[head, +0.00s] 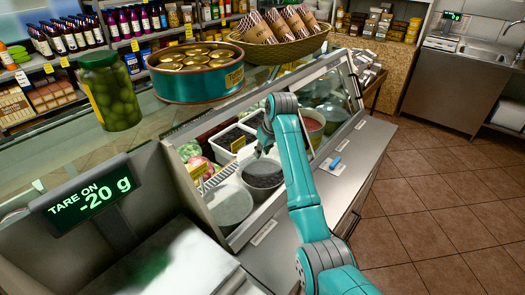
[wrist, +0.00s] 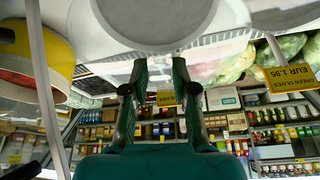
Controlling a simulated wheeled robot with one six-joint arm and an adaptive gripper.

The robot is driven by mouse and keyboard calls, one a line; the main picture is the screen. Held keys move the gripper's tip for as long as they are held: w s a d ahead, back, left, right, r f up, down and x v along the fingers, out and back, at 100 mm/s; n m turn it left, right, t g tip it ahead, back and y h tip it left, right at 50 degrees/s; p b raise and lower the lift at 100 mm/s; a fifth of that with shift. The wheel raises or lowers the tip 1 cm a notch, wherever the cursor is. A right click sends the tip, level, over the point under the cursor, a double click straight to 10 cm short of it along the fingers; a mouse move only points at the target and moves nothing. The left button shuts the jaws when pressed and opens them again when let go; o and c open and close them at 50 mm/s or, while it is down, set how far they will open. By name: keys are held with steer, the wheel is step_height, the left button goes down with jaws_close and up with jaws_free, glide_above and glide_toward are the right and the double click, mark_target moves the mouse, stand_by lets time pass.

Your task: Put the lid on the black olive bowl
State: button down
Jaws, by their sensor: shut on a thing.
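The black olive bowl (head: 262,176), pale-rimmed with dark contents, stands in the glass-fronted counter in the head view. My gripper (head: 264,150) points down at its far side, partly hidden by my arm. In the wrist view, the two dark fingers of my gripper (wrist: 160,68) are a small gap apart. A round pale thing with a grey middle (wrist: 150,42) fills the top centre, right by the fingertips. I take the held thing to be the lid, but its edge and the bowl's are hard to tell apart. Whether lid and bowl touch is unclear.
A grey-topped round container (head: 230,207) is close on the left of the olive bowl. The counter's glass front (head: 325,95) and a green olives price card (wrist: 290,77) are near. The tiled floor (head: 440,215) is clear.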

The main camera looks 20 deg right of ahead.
steer(key=shift+d, duration=0.15)
steer(key=shift+w+f, duration=0.1)
steer(key=shift+f, duration=0.3)
steer(key=shift+d+f, duration=0.1)
steer(key=shift+f, duration=2.65)
steer(key=shift+f, duration=0.2)
steer(key=shift+c, duration=1.8)
jaws_free()
steer(key=shift+r, duration=0.15)
steer(key=shift+r, duration=3.35)
